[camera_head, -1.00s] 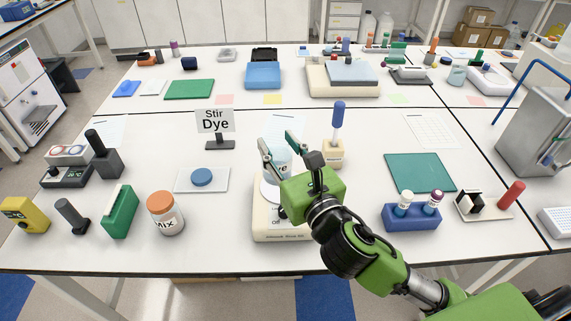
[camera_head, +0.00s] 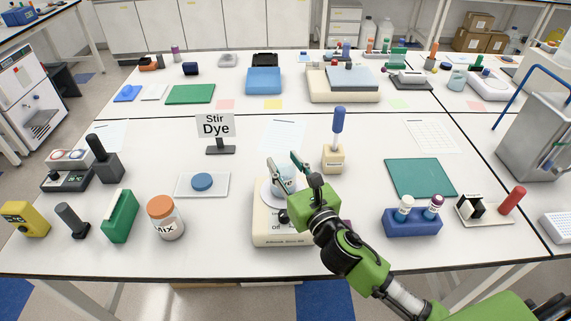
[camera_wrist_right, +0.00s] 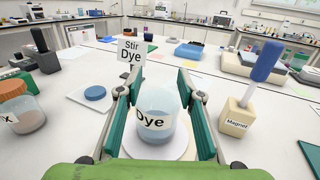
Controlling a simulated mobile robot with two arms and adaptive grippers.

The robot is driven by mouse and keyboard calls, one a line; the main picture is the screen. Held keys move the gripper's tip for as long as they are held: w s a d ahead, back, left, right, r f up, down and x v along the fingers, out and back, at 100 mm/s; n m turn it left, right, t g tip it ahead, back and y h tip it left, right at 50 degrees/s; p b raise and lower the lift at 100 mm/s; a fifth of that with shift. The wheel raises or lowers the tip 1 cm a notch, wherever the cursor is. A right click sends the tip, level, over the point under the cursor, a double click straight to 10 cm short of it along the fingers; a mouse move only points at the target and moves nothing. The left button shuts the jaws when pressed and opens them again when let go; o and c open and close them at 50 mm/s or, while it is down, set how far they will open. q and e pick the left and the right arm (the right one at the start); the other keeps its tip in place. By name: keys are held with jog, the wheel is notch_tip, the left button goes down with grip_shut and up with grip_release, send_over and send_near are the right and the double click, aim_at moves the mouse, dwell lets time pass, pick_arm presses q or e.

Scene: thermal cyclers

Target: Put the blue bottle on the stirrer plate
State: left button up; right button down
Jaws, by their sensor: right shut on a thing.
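The blue bottle (camera_wrist_right: 156,116) is a clear open jar with pale blue liquid and a "Dye" label. In the wrist view it stands upright over the white round top (camera_wrist_right: 182,146) of the stirrer plate, and its base seems at or very near that surface; I cannot tell whether it touches. In the head view the cream stirrer (camera_head: 266,226) is partly hidden by my arm. My right gripper (camera_head: 284,161) is shut on the bottle, one green finger on each side. My left gripper is not in view.
A "Stir Dye" sign (camera_head: 215,127) stands behind left. A blue lid (camera_head: 202,181) lies on a pale tray. A "Mix" jar (camera_head: 165,218) is left of the stirrer; a magnet holder with blue handle (camera_head: 339,121) is behind right. A blue tube rack (camera_head: 412,223) stands further right.

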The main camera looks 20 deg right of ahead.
jog(key=c, duration=1.4)
grip_release()
jog(key=shift+f, duration=0.1)
jog(key=shift+r, duration=0.2)
jog(key=shift+s+d+f+b, duration=0.1)
jog(key=shift+s+d+b, duration=0.3)
jog(key=shift+s, duration=1.6)
jog(key=shift+s+d+r+b, duration=0.1)
jog(key=shift+s+b, duration=0.6)
jog(key=shift+s, duration=1.3)
jog(key=shift+s+d+f+b, duration=0.15)
jog(key=shift+s+b, duration=0.4)
jog(key=shift+s, duration=1.45)
